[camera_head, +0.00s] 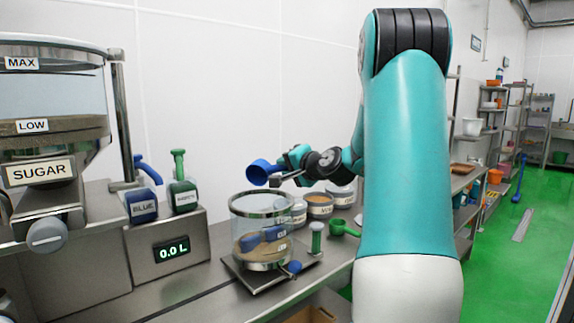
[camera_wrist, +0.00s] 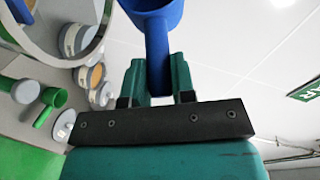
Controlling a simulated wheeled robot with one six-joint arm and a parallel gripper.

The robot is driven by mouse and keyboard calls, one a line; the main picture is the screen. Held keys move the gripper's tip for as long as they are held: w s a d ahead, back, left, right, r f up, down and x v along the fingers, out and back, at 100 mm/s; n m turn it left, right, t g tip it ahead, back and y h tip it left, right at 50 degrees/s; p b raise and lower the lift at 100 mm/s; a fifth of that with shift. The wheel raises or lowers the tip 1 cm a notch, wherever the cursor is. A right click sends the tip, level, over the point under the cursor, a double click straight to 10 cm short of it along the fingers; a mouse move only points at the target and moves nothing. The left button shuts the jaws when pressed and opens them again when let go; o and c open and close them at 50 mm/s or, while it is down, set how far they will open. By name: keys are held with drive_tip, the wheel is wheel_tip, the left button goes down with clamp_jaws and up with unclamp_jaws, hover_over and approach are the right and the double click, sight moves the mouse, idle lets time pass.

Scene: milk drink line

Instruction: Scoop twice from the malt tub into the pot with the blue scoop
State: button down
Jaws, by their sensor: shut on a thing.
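My gripper (camera_head: 289,173) is shut on the handle of the blue scoop (camera_head: 262,172). It holds the scoop in the air just above the pot's rim. The scoop also shows in the wrist view (camera_wrist: 154,14), its handle between my fingers (camera_wrist: 159,82). I cannot see what is in its bowl. The clear pot (camera_head: 250,216) stands on a metal plate, with light brown matter low inside and blue shapes seen through its wall. Tubs stand behind the pot, including one with brown contents (camera_head: 320,211). Their labels are too small to read, so I cannot tell which holds malt.
A green scoop (camera_head: 342,228) lies right of the pot. The sugar hopper (camera_head: 55,135) stands at the left. A dispenser (camera_head: 168,246) reading 0.0 L has blue (camera_head: 143,210) and green (camera_head: 183,196) levers. Shelves (camera_head: 468,190) stand beyond my arm.

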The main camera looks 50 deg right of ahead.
drive_tip(key=r+m+p, duration=0.1)
drive_tip(key=m+p, duration=0.1)
drive_tip(key=p, duration=0.2)
drive_tip(key=shift+g, duration=0.3)
drive_tip(key=m+g+p, duration=0.1)
drive_tip(key=m+p, duration=0.2)
drive_tip(key=p, duration=0.3)
drive_tip(key=shift+d, duration=0.1)
drive_tip(key=m+y+p, duration=0.1)
drive_tip(key=m+p, duration=0.2)
drive_tip(key=p, duration=0.2)
drive_tip(key=m+g+y+p, duration=0.1)
drive_tip(key=m+p, duration=0.2)
drive_tip(key=p, duration=0.3)
drive_tip(key=shift+s+d+p, duration=0.1)
drive_tip(key=shift+p, duration=0.2)
drive_tip(key=m+y+p, duration=0.1)
drive_tip(key=p, duration=0.1)
drive_tip(key=r+m+y+p, duration=0.1)
drive_tip(key=p, duration=0.2)
drive_tip(key=m+y+p, duration=0.1)
drive_tip(key=p, duration=0.2)
drive_tip(key=shift+d+r+m+g, duration=0.3)
drive_tip(key=shift+m, duration=0.1)
drive_tip(key=shift+m+y, duration=0.8)
drive_tip(key=shift+y, duration=0.1)
drive_tip(key=shift+d, duration=0.1)
